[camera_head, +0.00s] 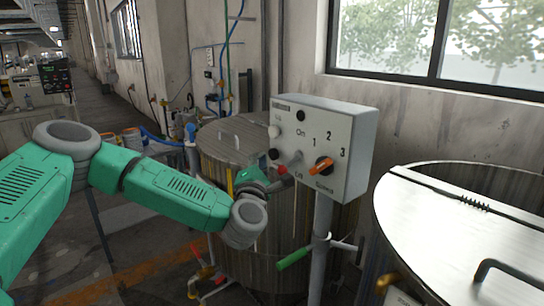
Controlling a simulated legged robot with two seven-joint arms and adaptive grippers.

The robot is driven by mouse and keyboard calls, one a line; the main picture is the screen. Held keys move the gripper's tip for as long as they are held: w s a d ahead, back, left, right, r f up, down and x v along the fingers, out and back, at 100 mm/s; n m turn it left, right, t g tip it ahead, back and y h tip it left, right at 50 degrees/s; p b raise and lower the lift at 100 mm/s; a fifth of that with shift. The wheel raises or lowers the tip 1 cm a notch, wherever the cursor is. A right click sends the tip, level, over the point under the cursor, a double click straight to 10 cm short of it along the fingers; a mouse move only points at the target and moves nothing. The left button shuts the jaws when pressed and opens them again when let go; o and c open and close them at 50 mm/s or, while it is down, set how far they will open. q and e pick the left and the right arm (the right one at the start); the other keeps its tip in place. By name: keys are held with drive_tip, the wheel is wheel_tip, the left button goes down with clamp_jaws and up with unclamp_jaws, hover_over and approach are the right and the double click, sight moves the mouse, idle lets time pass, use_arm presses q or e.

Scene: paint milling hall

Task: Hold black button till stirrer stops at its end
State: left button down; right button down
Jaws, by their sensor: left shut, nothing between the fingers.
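A grey control box (345,140) stands on a post. Its face has a white button (275,131) at the left and a black button (274,154) below it. My left gripper (284,178) is shut and empty, near the lower left of the box face, below the black button. I cannot tell whether its tips touch the box. A small red part (281,169) shows beside the fingertips. An orange rotary knob (321,166) sits at the lower right, near the marks 1, 2, 3. I cannot make out the stirrer. My right gripper is out of view.
A lidded metal vat (232,142) stands behind the box and gripper. Another vat with a shiny lid (450,225) is at the right. A green-handled lever (295,258) sticks out near the post. Pipes and valves are low by the left vat.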

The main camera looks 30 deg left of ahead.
use_arm(q)
drive_tip(key=shift+w+d+r, duration=0.1)
drive_tip(key=shift+w+d, duration=0.15)
drive_tip(key=shift+w, duration=0.1)
drive_tip(key=shift+w+d+b, duration=0.2)
drive_tip(key=shift+w+b, duration=0.2)
drive_tip(key=shift+b, duration=0.15)
idle(0.6)
drive_tip(key=shift+s, duration=0.1)
idle(5.2)
drive_tip(key=shift+s+a, duration=0.35)
drive_tip(key=shift+s, duration=0.4)
drive_tip(key=shift+s+a, duration=0.35)
drive_tip(key=shift+s, duration=0.4)
drive_tip(key=shift+s+a, duration=0.3)
drive_tip(key=shift+s, duration=0.5)
drive_tip(key=shift+s+a, duration=0.35)
drive_tip(key=shift+s, duration=0.4)
